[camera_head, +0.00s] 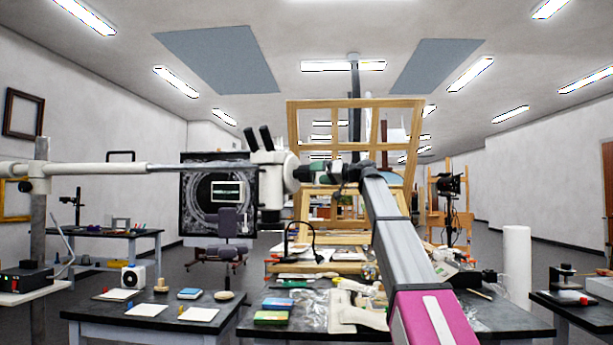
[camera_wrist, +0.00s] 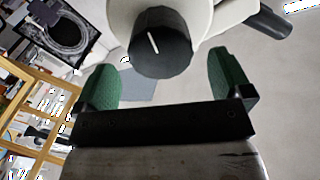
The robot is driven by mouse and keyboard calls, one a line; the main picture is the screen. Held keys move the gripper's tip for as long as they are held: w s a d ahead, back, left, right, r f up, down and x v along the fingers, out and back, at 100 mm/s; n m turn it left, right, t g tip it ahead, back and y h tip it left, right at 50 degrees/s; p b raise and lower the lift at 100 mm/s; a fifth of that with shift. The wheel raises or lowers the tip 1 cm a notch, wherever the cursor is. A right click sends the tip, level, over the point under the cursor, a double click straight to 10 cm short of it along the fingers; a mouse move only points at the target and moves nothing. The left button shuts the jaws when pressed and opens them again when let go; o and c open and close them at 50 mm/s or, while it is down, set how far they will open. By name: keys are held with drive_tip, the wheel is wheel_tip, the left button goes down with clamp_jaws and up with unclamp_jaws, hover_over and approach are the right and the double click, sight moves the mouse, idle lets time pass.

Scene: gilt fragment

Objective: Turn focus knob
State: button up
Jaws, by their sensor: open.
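The focus knob (camera_wrist: 160,44) is a black round knob with a white line on its face, on the side of the white microscope head (camera_wrist: 190,15). In the head view the white microscope (camera_head: 270,175) hangs on a long horizontal boom, with its eyepieces up. My gripper (camera_wrist: 163,75) has green fingers, which are open and apart, with one on each side below the knob. The knob is between and just beyond the fingertips, and I see no contact. In the head view my gripper (camera_head: 322,172) is right beside the microscope's right side, and the knob is hard to make out there.
A wooden easel frame (camera_head: 355,125) stands behind my arm. The table below (camera_head: 300,310) holds books, cloths and small tools. A second table (camera_head: 150,312) at the left carries paper sheets and small items. The microscope's boom (camera_head: 110,167) runs left to a grey post (camera_head: 40,220).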

sight(307, 173)
drive_tip(key=shift+x, duration=2.6)
drive_tip(key=c, duration=0.9)
